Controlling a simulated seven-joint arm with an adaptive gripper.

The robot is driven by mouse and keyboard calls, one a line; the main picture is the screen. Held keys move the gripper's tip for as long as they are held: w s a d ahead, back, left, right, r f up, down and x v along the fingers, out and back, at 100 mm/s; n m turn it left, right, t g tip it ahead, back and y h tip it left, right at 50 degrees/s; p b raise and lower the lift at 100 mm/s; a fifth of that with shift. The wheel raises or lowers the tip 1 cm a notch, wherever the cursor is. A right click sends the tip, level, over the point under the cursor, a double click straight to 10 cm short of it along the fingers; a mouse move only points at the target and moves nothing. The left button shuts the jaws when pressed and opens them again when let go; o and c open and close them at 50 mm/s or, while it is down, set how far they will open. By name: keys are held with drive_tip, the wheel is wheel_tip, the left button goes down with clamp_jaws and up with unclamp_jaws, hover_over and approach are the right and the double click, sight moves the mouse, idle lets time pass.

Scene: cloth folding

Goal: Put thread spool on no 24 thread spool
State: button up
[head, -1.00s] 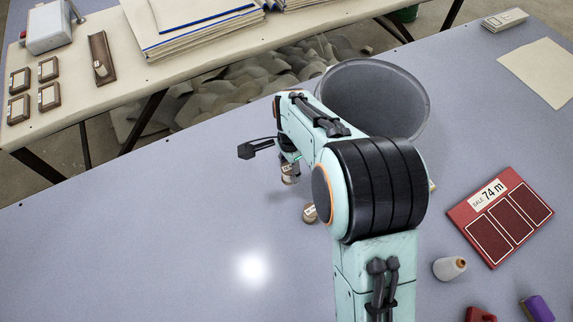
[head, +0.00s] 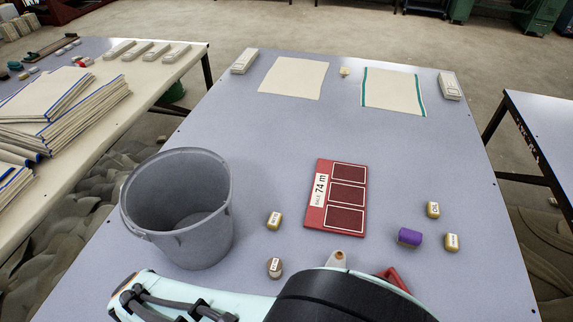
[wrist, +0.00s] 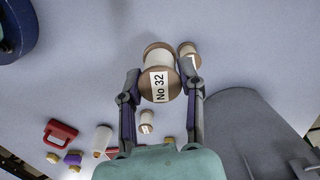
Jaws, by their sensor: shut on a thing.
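In the wrist view my gripper (wrist: 162,78) is shut on a thread spool (wrist: 158,60) with pale thread, wooden flanges and a "No 32" label. A second wooden spool (wrist: 188,53) shows just beyond it, close to the right finger; its label is not readable. My gripper is out of the head view. I cannot tell which spool is No 24.
A grey bucket (head: 180,250) stands left of the table's middle. Pale cloths (head: 292,79) lie at the back. Mid-table is mostly clear.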

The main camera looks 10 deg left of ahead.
drive_tip(key=w+d+r+m, duration=0.3)
drive_tip(key=w+d+m, duration=0.15)
drive_tip(key=d, duration=0.35)
drive_tip(key=w+d+r+m, duration=0.3)
drive_tip(key=w+d, duration=0.3)
drive_tip(key=d, duration=0.1)
hover_over(275, 264)
drive_tip(key=f, duration=0.6)
drive_tip(key=s+f, duration=0.1)
drive_tip(key=f, duration=0.2)
drive_tip(key=shift+d, duration=0.25)
drive_tip(key=shift+w+a+f, duration=0.1)
drive_tip(key=shift+w+f, duration=0.1)
drive_tip(key=shift+w+a+f, duration=0.1)
drive_tip(key=shift+w+f, duration=0.05)
drive_tip(key=shift+f, duration=0.8)
drive_tip(key=shift+w+a+f, duration=0.1)
drive_tip(key=shift+w+f, duration=0.05)
drive_tip(key=shift+f, duration=0.8)
drive_tip(key=shift+f, duration=0.1)
drive_tip(key=o, duration=1)
